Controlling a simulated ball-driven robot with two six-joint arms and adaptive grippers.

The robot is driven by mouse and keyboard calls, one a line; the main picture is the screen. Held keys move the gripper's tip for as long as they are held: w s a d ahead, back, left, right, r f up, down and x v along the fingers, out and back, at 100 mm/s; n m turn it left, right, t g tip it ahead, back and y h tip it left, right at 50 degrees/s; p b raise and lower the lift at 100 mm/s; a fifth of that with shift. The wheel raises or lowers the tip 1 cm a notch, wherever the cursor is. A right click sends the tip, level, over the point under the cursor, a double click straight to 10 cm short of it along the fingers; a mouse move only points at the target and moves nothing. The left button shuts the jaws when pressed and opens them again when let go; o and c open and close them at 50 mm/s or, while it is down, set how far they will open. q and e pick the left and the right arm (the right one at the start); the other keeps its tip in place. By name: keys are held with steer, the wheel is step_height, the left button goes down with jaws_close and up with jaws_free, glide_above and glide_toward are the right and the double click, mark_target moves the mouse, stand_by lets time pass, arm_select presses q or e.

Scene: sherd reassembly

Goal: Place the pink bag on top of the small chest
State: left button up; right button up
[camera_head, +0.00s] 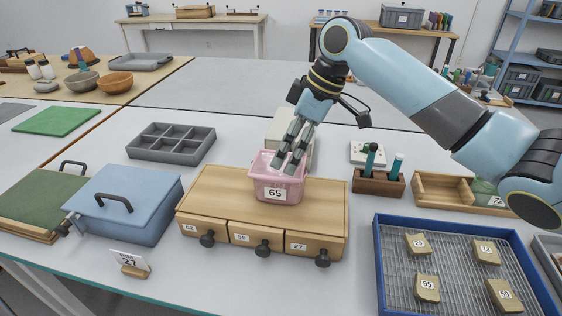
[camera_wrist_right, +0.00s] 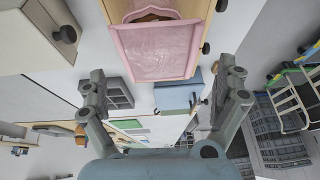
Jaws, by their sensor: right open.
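In the right wrist view the pink bag (camera_wrist_right: 155,50) is ahead of the fingers, on the wooden chest (camera_wrist_right: 201,38). My right gripper (camera_head: 290,163) is over the bag in the head view, its fingers pointing down. It also shows in the right wrist view (camera_wrist_right: 165,95), with its fingers spread wide and nothing between them. My left gripper is in neither view.
A blue box (camera_head: 125,200) with a handle stands left of the chest. A blue-rimmed tray (camera_head: 379,262) with labelled sherds lies at the right. A brown holder (camera_head: 378,185) with tubes stands right of the chest, and a grey compartment tray (camera_head: 171,143) behind left.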

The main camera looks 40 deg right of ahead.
steer(key=v, duration=0.5)
steer(key=shift+s+d+r, duration=0.1)
steer(key=shift+r, duration=0.3)
